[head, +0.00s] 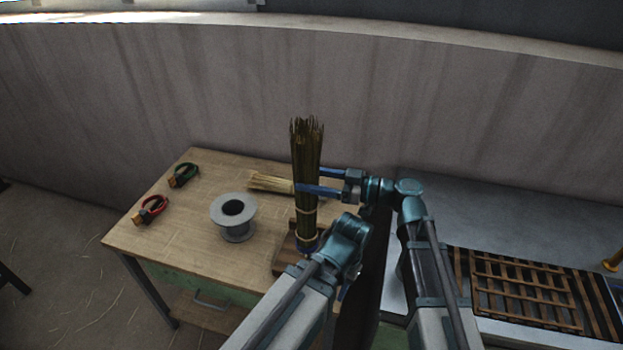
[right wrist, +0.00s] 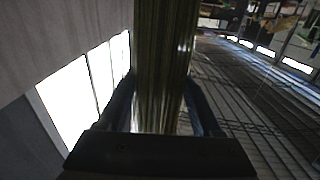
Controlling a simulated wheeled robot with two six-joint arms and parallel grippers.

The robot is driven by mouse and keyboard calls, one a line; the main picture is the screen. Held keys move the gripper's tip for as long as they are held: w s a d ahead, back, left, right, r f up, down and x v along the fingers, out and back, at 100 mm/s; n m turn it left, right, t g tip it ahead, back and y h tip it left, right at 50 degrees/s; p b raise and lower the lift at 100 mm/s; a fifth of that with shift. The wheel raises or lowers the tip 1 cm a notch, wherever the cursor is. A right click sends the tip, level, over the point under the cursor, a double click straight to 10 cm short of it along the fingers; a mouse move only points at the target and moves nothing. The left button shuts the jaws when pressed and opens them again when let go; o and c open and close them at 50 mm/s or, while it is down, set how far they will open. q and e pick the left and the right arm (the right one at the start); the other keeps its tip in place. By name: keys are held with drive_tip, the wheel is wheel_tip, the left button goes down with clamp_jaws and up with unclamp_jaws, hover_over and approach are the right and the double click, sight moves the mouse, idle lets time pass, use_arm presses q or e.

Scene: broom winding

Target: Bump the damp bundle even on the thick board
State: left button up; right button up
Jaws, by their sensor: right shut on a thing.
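The bundle (head: 306,150) is a dark olive sheaf of stalks with ragged tops, standing about upright with pale bands around its lower part. Its foot is at the thick brown board (head: 283,262) on the wooden table; exact contact is hard to see. My right gripper (head: 308,181) is shut on the bundle at mid-height, coming from the right. In the right wrist view the bundle (right wrist: 165,60) stands between the two fingers. My left arm comes in low in front of the board and hides part of it. A small blue part shows at the bundle's foot; my left gripper's jaws are not clear.
A grey spool (head: 234,228) stands left of the bundle. A pale straw bunch (head: 268,182) lies behind the bundle. A grey bench (head: 520,218) with a slatted wooden rack (head: 525,290) is at the right.

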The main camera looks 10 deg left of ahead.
drive_tip(key=shift+f, duration=0.1)
drive_tip(key=shift+f+b, duration=2.4)
drive_tip(key=shift+b, duration=0.05)
drive_tip(key=shift+r, duration=0.1)
drive_tip(key=shift+r, duration=0.1)
wheel_tip(320, 180, up, 5)
drive_tip(key=p, duration=0.5)
drive_tip(key=shift+f, duration=0.2)
